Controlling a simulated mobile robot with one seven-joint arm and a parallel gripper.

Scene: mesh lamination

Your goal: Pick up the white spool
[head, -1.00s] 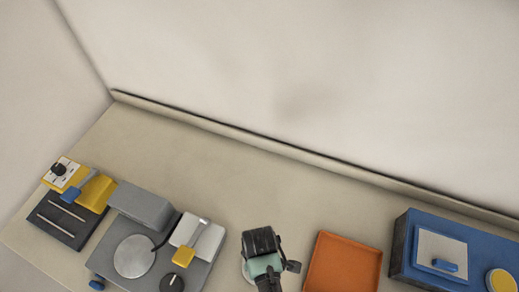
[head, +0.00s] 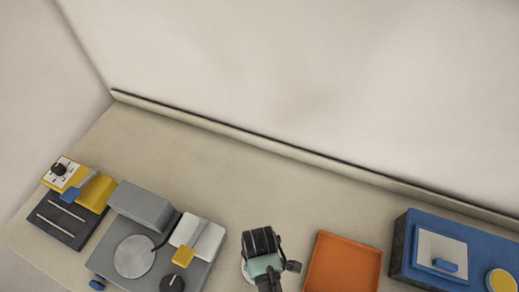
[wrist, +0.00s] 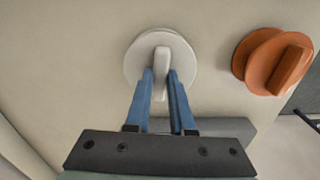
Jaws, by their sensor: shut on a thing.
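The white spool (wrist: 135,62) has a round flange and an upright bar-like handle (wrist: 161,66) in the wrist view. My gripper (wrist: 161,78) has its two blue fingers on either side of that handle and is shut on it. The spool appears to be on or very close to the beige bench top. In the head view my gripper (head: 262,245) is over the spool, and only a pale edge of the white spool (head: 246,270) shows at its left. The rest is hidden by my gripper.
An orange spool (wrist: 262,62) stands to the right in the wrist view. In the head view, an orange tray (head: 342,266) lies close right of my gripper, with a blue machine (head: 402,245) further right. A grey machine (head: 143,205) stands to the left. The bench behind is clear.

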